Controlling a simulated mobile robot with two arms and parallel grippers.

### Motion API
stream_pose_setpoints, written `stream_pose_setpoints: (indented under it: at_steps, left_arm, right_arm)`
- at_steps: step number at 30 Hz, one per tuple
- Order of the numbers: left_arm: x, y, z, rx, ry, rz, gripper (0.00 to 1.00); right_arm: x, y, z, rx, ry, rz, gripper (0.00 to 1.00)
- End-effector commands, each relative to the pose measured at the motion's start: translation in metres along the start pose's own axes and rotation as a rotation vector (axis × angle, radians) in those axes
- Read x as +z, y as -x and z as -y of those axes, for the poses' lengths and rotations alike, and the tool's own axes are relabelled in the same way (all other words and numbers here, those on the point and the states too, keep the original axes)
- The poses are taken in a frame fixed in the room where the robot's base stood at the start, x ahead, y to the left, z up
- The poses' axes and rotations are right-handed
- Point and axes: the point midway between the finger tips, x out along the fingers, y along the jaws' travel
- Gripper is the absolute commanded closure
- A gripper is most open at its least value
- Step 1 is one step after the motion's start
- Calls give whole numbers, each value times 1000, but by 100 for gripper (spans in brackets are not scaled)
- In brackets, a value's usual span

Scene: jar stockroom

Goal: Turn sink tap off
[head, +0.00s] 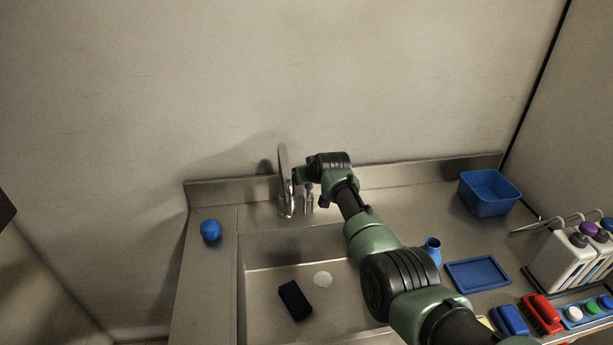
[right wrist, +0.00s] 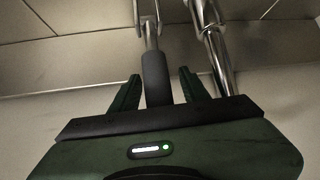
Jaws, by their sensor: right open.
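The chrome sink tap (head: 284,178) stands at the back edge of the sink, with a tall spout. It also shows in the right wrist view as a bright pipe (right wrist: 218,55) right of the fingers. A dark, rounded tap handle (right wrist: 155,78) on a chrome stem lies between the two fingers of my right gripper (right wrist: 160,85). The fingers are open on both sides of it, with gaps visible. In the head view my right gripper (head: 301,178) is just right of the spout and its wrist hides part of the tap. No water stream is discernible. My left gripper is out of view.
A blue ball (head: 210,230) sits left on the counter. A blue bin (head: 489,194), blue tray (head: 477,274) and bottles (head: 566,258) stand right. The wall is close behind the tap.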

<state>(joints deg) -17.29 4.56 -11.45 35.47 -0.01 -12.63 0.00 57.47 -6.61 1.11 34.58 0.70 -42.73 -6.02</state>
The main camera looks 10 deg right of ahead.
Motion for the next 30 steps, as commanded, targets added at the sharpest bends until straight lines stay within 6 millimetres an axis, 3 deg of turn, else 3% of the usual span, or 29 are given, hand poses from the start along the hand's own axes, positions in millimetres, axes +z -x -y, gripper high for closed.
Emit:
stream_pose_setpoints:
  at_steps: [8, 21, 30]
  left_arm:
    - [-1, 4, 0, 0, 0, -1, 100]
    - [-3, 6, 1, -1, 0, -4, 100]
    - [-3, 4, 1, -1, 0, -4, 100]
  right_arm:
    - [0, 11, 0, 1, 1, 1, 54]
    - [0, 59, 0, 0, 0, -1, 54]
    - [0, 76, 0, -1, 0, 0, 54]
